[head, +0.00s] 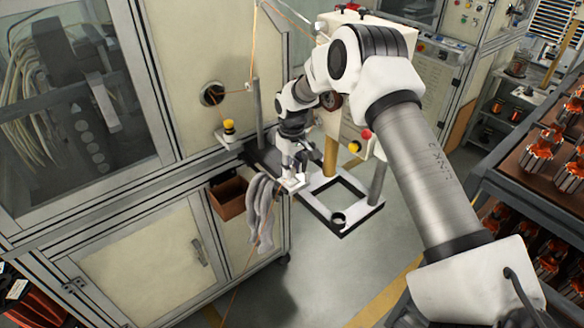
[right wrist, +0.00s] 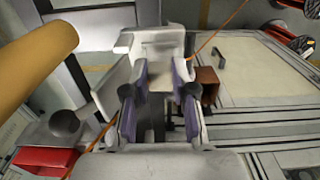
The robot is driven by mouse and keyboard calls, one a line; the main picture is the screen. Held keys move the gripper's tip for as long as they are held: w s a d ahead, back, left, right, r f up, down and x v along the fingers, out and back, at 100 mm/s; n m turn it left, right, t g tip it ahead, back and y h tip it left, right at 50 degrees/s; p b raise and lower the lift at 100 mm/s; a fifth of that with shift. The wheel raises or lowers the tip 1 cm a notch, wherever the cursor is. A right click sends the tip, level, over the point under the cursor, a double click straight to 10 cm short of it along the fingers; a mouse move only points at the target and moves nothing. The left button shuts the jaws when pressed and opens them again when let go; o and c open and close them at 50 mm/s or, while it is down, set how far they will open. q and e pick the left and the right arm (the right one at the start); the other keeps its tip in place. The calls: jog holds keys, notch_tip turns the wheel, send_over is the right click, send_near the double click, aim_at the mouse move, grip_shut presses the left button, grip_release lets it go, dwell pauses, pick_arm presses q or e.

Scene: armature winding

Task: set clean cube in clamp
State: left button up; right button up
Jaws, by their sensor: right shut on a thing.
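My right gripper (head: 291,178) points down at the front end of the machine's dark work frame. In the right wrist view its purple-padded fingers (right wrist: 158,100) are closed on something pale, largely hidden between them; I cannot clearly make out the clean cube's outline. A pale, block-like fixture (right wrist: 150,42), which may be the clamp, stands just beyond the fingertips. Whether the held thing touches it I cannot tell. In the head view a small white piece (head: 291,185) shows right under the fingertips. My left gripper is not in view.
A frame with a square opening (head: 318,190) lies right of the gripper. A tan post (head: 330,158) stands near. A rack of copper-wound armatures (head: 540,150) is at right.

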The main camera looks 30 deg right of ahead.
jog(key=shift+s+f, duration=0.15)
dwell(0.3)
jog(key=shift+f+b, duration=0.3)
jog(key=shift+f, duration=0.55)
jog(key=o, duration=0.8)
jog(key=shift+a, duration=0.1)
jog(key=shift+r, duration=0.1)
